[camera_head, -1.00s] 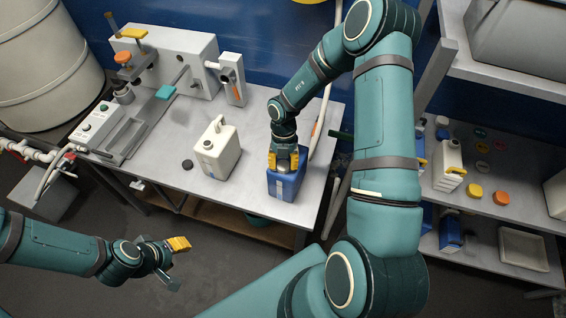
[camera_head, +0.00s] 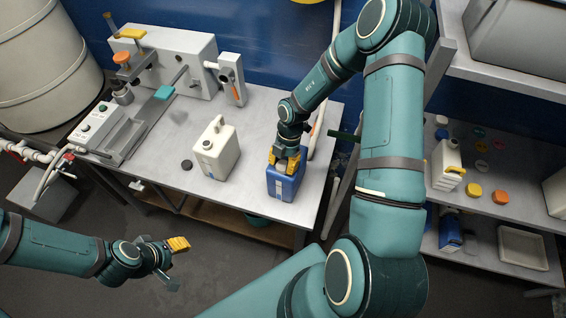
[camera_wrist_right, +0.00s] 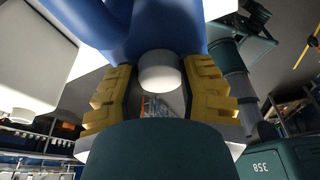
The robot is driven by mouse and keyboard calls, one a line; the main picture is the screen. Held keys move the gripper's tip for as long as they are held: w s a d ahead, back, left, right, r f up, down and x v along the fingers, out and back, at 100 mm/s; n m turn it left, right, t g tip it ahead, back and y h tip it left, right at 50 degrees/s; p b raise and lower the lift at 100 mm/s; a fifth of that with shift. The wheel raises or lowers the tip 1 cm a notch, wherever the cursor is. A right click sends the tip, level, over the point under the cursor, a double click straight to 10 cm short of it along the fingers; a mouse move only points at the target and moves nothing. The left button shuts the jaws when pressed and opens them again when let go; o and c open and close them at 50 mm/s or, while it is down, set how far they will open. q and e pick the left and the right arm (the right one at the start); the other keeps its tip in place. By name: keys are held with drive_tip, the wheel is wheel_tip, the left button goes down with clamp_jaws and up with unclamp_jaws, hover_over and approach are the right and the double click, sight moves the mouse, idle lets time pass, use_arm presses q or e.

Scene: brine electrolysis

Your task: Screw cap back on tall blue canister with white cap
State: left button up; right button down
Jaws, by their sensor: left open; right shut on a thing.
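The tall blue canister (camera_head: 284,186) stands upright near the front right edge of the bench. My right gripper (camera_head: 287,160) is over its top, fingers down. In the right wrist view, the white cap (camera_wrist_right: 160,72) sits between the yellow fingers of this gripper (camera_wrist_right: 160,98), at the top of the blue canister (camera_wrist_right: 165,25). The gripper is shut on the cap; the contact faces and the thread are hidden. My left gripper (camera_head: 176,262) is open and empty, in front of the bench and away from the canister.
A grey apparatus (camera_head: 150,80) fills the bench's back left. Shelves at right hold a white bottle (camera_head: 446,165), coloured caps and a tray (camera_head: 523,248).

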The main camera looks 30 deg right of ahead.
drive_tip(key=m+t, duration=0.1)
drive_tip(key=m, duration=0.4)
drive_tip(key=shift+t, duration=0.3)
drive_tip(key=m+t, duration=0.1)
drive_tip(key=m, duration=0.4)
drive_tip(key=shift+s+m, duration=0.15)
drive_tip(key=shift+m, duration=0.25)
drive_tip(key=c, duration=0.5)
unclamp_jaws()
drive_tip(key=shift+c, duration=0.2)
drive_tip(key=shift+r, duration=2.25)
